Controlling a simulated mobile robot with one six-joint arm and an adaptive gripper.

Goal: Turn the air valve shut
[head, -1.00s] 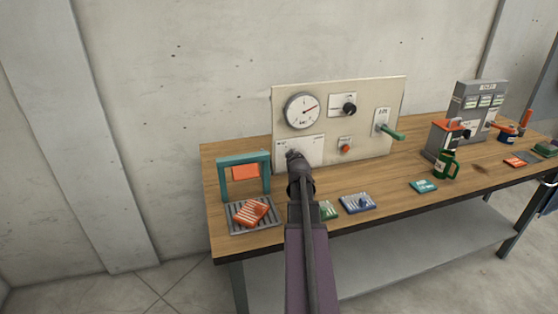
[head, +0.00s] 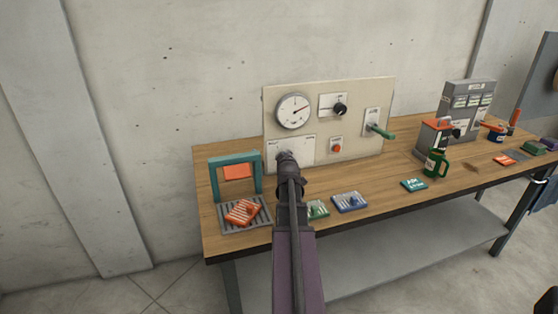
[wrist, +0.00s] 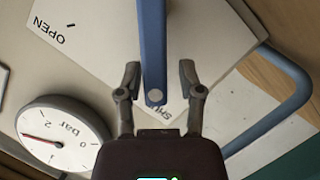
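The air valve's blue lever (wrist: 153,45) shows in the wrist view, running down from the top edge to a round pale end cap. It lies between the two fingers of my gripper (wrist: 159,72), which stand apart with a gap on each side. Behind it is a white label plate (wrist: 105,35) reading OPEN at left and, partly covered by the lever, SHUT. In the head view my gripper (head: 286,158) is at the plate (head: 302,149) on the panel's lower left and hides the lever.
The cream panel (head: 360,95) carries a pressure gauge (head: 294,111), a black knob (head: 340,108), a red button (head: 337,148) and a green-handled lever (head: 381,131). A teal frame (head: 214,180) stands left of my gripper. A blue curved bar (wrist: 290,75) is close at right in the wrist view.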

